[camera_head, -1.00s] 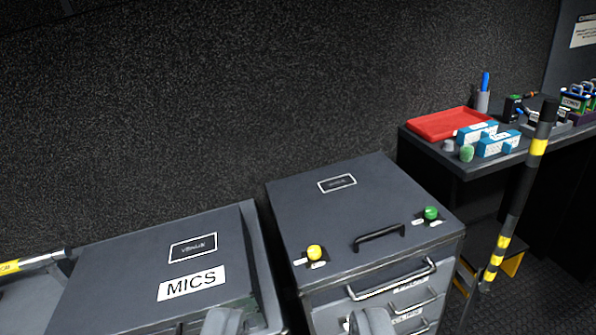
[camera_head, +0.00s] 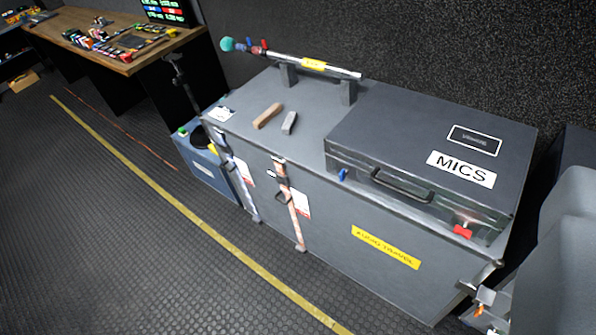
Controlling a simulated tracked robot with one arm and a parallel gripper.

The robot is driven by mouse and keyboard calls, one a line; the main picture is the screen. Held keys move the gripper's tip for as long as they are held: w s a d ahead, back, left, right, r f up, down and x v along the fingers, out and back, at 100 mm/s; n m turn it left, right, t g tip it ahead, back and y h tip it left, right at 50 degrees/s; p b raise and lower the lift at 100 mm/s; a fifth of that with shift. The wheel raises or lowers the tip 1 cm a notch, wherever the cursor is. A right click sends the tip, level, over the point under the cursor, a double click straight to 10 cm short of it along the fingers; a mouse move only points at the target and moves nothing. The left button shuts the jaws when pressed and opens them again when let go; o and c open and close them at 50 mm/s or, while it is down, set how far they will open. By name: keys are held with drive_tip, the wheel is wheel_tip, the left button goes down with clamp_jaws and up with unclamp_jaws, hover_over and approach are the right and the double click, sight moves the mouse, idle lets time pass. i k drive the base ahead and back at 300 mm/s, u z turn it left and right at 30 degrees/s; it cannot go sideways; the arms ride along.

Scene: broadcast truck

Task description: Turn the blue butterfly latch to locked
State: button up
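The blue butterfly latch (camera_head: 343,175) is small and sits low at the left end of the front of the grey MICS case (camera_head: 420,135). It is too small to tell how its wings are turned. A red latch (camera_head: 462,231) sits near the right end of the same front, with a black carry handle (camera_head: 402,187) between them.
The case lies on a large grey trunk (camera_head: 340,225) with a yellow label. Two small blocks (camera_head: 267,116) and a rod with a yellow band (camera_head: 314,64) are left of and behind it. A dark cabinet (camera_head: 562,165) stands at right. Floor at left is clear.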

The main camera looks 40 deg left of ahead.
sight(341, 174)
drive_tip(key=k, duration=0.8)
drive_tip(key=u, duration=0.6)
drive_tip(key=i, duration=1)
drive_tip(key=z, duration=0.05)
